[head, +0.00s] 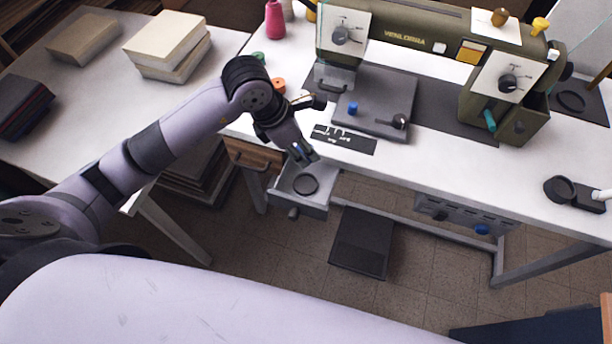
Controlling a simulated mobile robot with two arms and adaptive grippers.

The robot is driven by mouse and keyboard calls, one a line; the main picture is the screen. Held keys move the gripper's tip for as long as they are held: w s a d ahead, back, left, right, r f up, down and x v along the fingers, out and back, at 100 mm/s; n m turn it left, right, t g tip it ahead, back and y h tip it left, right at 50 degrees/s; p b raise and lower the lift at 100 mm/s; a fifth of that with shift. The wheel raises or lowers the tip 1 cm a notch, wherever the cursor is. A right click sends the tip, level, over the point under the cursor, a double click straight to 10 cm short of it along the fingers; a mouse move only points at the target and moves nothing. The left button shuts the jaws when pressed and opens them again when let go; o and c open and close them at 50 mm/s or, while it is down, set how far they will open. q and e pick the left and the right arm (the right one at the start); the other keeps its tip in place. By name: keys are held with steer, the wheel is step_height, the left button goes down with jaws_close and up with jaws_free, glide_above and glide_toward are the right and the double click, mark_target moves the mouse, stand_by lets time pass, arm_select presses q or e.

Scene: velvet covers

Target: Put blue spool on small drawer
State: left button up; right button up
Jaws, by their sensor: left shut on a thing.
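My left gripper (303,153) reaches in from the left and points down over the front edge of the sewing table. It is shut on a small blue thing (298,149), which looks like the blue spool; the fingers hide most of it. Just below the gripper, the small grey drawer (318,211) is pulled open under the table. A dark round ring or dish (305,184) lies inside it. The held thing appears to be above the drawer, apart from its floor. My right gripper is not in view.
A green sewing machine (420,30) stands on the white table (440,172), with a grey plate (385,95) bearing a blue knob. Pink (275,20) and orange (278,85) spools stand near the arm. A side table with books (165,45) is at left. A dark pedal (362,240) lies on the floor.

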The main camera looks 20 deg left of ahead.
arm_select(q)
step_height(320, 180, down, 7)
steer(key=shift+d+f, duration=0.1)
steer(key=shift+d, duration=0.05)
steer(key=shift+f, duration=0.5)
step_height(320, 180, down, 4)
steer(key=shift+r, duration=0.1)
steer(key=o, duration=0.8)
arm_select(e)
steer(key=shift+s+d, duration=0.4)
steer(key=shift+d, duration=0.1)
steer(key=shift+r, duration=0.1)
